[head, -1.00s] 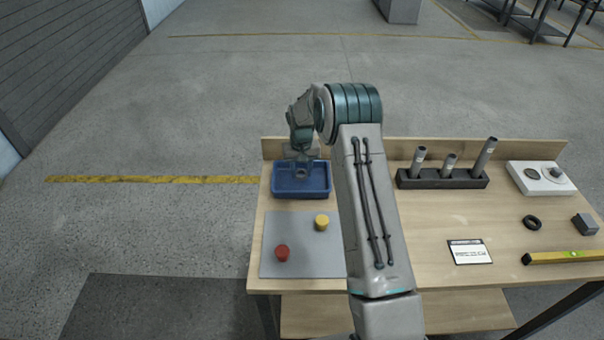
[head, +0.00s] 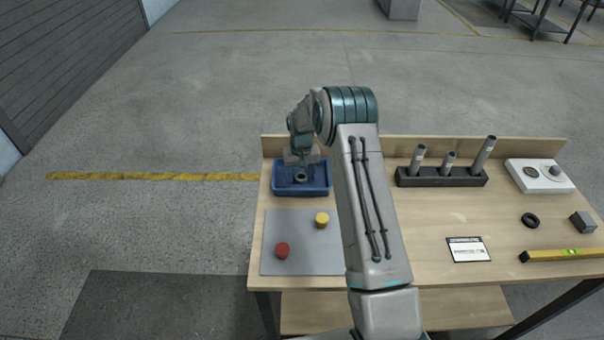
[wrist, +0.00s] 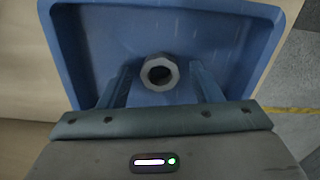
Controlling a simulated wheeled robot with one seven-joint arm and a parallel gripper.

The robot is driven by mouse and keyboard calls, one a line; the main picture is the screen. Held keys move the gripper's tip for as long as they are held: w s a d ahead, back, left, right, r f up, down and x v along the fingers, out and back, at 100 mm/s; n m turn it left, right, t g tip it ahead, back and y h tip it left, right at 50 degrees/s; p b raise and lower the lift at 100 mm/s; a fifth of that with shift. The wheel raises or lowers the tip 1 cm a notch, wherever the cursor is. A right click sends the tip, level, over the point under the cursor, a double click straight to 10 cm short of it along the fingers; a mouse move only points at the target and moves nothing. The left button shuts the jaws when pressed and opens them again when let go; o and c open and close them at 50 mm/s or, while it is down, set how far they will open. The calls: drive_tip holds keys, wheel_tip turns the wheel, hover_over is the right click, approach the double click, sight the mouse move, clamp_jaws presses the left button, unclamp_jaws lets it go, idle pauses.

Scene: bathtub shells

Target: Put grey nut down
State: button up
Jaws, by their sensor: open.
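The grey nut (head: 301,176) lies in the blue tray (head: 283,191) at the back left of the table. In the wrist view the nut (wrist: 159,72) is a hexagonal ring with a dark hole, on the floor of the blue tray (wrist: 262,30). My gripper (wrist: 160,88) is open, with one finger on each side of the nut and a visible gap to both. In the head view my gripper (head: 301,160) is over the back part of the tray.
A grey mat (head: 300,255) with a red piece (head: 282,251) and a yellow piece (head: 322,220) lies in front of the tray. A dark rack (head: 440,179) with metal tubes stands right of my arm. A raised board (head: 520,148) edges the table's back.

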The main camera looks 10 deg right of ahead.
drive_tip(key=s+r+b, duration=0.1)
drive_tip(key=s+r, duration=0.2)
drive_tip(key=r, duration=0.7)
drive_tip(key=s+r+b, duration=0.2)
drive_tip(key=s+r, duration=0.1)
drive_tip(key=r, duration=0.7)
drive_tip(key=s+r+t, duration=0.2)
drive_tip(key=s+r, duration=0.5)
drive_tip(key=s, duration=0.4)
drive_tip(key=s+t, duration=0.1)
drive_tip(key=s, duration=2.1)
drive_tip(key=shift+d, duration=0.1)
